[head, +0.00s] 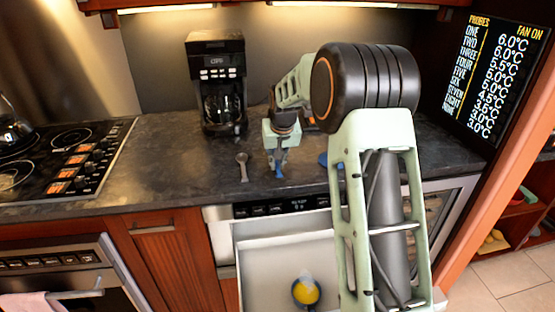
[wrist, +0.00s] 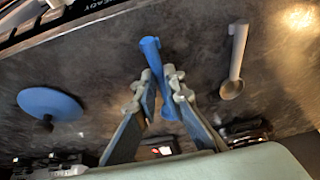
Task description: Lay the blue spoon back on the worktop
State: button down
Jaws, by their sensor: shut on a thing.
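The blue spoon (wrist: 150,48) is between the fingertips of my gripper (wrist: 161,80) in the wrist view, with one end sticking out past them. My gripper is shut on it. In the head view, my gripper (head: 279,163) points down over the front part of the dark worktop (head: 170,165), and a bit of the blue spoon (head: 279,175) shows at its tips. The spoon is at or close above the worktop; I cannot tell whether it touches. Part of it is hidden by the fingers.
A grey spoon (head: 242,166) lies left of my gripper. A blue round lid (wrist: 50,103) lies on the other side, partly hidden by my arm in the head view. A coffee maker (head: 218,85) stands behind.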

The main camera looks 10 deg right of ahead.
jog(key=shift+f, duration=0.4)
jog(key=shift+f+b, duration=0.4)
jog(key=c, duration=1.9)
grip_release()
jog(key=shift+c, duration=0.2)
